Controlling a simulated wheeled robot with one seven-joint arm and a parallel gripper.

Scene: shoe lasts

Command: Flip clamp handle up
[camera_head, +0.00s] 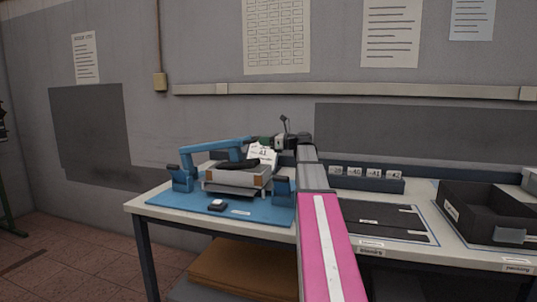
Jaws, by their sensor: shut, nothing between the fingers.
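A blue clamp fixture (182,183) stands on a blue mat (170,199) at the left of the bench. A long blue bar (212,147), perhaps the clamp handle, rises slightly to the right above a grey block (228,179). A dark shoe last or sole (232,165) lies on the block beneath it. My gripper (259,143) is small and partly hidden at the bar's right end, behind a white card marked 41 (262,154). It is shut and empty. I cannot tell whether it touches the bar.
My pink arm covers the bench middle. A small dark device (217,205) lies on the mat's front. A numbered rack (367,181), dark mat (385,222) and black bin (487,211) stand right. The wall is close behind.

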